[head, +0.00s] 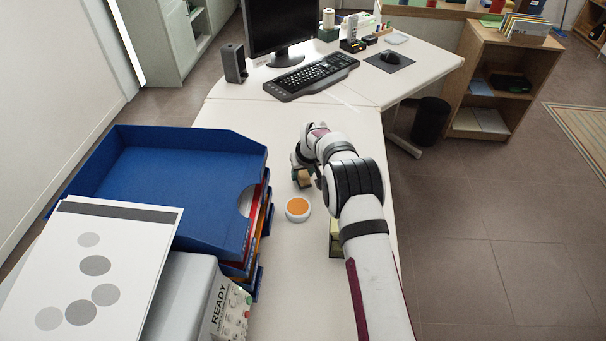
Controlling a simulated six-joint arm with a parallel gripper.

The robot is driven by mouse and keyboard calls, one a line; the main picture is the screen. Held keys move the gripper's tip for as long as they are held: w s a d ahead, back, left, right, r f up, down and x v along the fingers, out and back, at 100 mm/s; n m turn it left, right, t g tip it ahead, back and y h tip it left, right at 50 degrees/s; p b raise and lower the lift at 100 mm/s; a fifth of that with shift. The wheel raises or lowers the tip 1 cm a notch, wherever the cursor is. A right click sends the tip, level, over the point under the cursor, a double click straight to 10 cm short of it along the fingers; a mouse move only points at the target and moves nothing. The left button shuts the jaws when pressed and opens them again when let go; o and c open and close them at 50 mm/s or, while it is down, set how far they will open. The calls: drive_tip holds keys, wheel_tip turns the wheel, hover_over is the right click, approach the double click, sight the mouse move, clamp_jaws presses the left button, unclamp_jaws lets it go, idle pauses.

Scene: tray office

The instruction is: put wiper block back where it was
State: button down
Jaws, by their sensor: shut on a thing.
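The wiper block (304,180) is a small tan and dark piece at my gripper (306,173), low over the white desk. My gripper is shut on it. The fingers and the arm hide part of the block, and I cannot tell whether it touches the desk. No marked spot for the block is clear in the head view.
A round white dish with an orange top (298,208) stands just in front of the gripper. Stacked blue trays (190,150) rise to the left. A yellow-green item (335,238) is partly hidden by my arm. The keyboard (312,76) and monitor (280,25) are behind.

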drive_tip(key=shift+f, duration=0.35)
drive_tip(key=shift+f, duration=0.1)
drive_tip(key=shift+c, duration=1.9)
unclamp_jaws()
drive_tip(key=s+d+r+m+g, duration=0.1)
drive_tip(key=s+d+r, duration=0.2)
drive_tip(key=s+r, duration=0.45)
drive_tip(key=s+d+r+m, duration=0.1)
drive_tip(key=s+d+r, duration=0.25)
drive_tip(key=r, duration=0.65)
drive_tip(key=s+d+r+m+g, duration=0.1)
drive_tip(key=s+d+r+m, duration=0.15)
drive_tip(key=s, duration=0.55)
drive_tip(key=s+d+r+m+g, duration=0.1)
drive_tip(key=s+d+r, duration=0.15)
drive_tip(key=s, duration=0.65)
drive_tip(key=s+d+f+m+g, duration=0.1)
drive_tip(key=s+m, duration=0.3)
drive_tip(key=s, duration=1.5)
drive_tip(key=shift+s+f, duration=0.15)
drive_tip(key=shift+f, duration=0.05)
